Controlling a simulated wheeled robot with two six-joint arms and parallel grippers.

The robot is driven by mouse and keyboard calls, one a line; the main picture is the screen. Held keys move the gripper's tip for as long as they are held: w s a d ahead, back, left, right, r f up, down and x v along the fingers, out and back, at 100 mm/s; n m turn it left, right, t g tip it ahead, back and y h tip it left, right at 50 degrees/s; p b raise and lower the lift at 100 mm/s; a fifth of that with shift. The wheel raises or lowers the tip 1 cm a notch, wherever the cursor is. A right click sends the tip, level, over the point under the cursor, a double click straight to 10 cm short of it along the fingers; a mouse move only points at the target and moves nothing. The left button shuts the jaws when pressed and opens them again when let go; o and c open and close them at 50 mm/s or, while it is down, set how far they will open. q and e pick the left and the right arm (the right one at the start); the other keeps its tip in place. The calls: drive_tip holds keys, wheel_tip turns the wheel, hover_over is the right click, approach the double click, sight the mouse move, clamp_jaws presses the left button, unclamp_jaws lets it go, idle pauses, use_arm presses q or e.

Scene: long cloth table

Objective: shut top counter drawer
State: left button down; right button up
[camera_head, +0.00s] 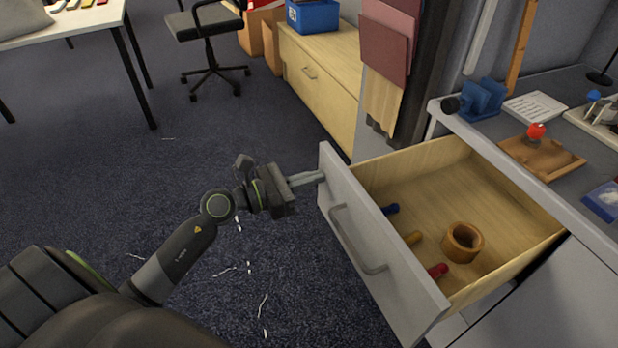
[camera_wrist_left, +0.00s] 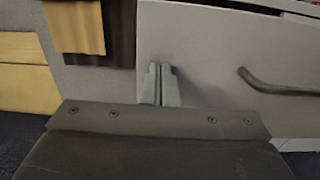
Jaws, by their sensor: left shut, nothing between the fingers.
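The top counter drawer (camera_head: 335,192) stands pulled out from the grey counter in the head view, with its light wooden inside showing. Its grey front carries a curved bar handle (camera_head: 357,240). My left gripper (camera_head: 318,177) is shut and empty, with its fingertips at the far left end of the drawer front, away from the handle. In the left wrist view, the closed fingers (camera_wrist_left: 161,84) point at the drawer front (camera_wrist_left: 205,50), left of the handle (camera_wrist_left: 275,86). I cannot tell whether they touch it. My right gripper is not in view.
The drawer holds a brown ring-shaped object (camera_head: 463,243) and small blue, yellow and red items. The countertop (camera_head: 480,135) above bears a wooden board (camera_head: 541,158) and blue objects. A wooden cabinet (camera_head: 320,75) stands behind. The carpet left of the drawer is open.

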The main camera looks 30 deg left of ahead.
use_arm(q)
approach(417, 145)
drive_tip(key=shift+w+f+p, duration=0.3)
drive_tip(key=shift+w+p, duration=0.05)
drive_tip(key=shift+p, duration=0.1)
drive_tip(key=b+x, duration=0.2)
drive_tip(key=x, duration=0.6)
drive_tip(key=shift+w+d, duration=0.2)
drive_tip(key=shift+w, duration=0.1)
drive_tip(key=shift+w+d, duration=0.35)
drive_tip(key=shift+w, duration=0.15)
drive_tip(key=shift+w+d+b, duration=0.15)
drive_tip(key=shift+b, duration=0.15)
drive_tip(key=shift+w+r, duration=0.1)
drive_tip(key=shift+r, duration=0.2)
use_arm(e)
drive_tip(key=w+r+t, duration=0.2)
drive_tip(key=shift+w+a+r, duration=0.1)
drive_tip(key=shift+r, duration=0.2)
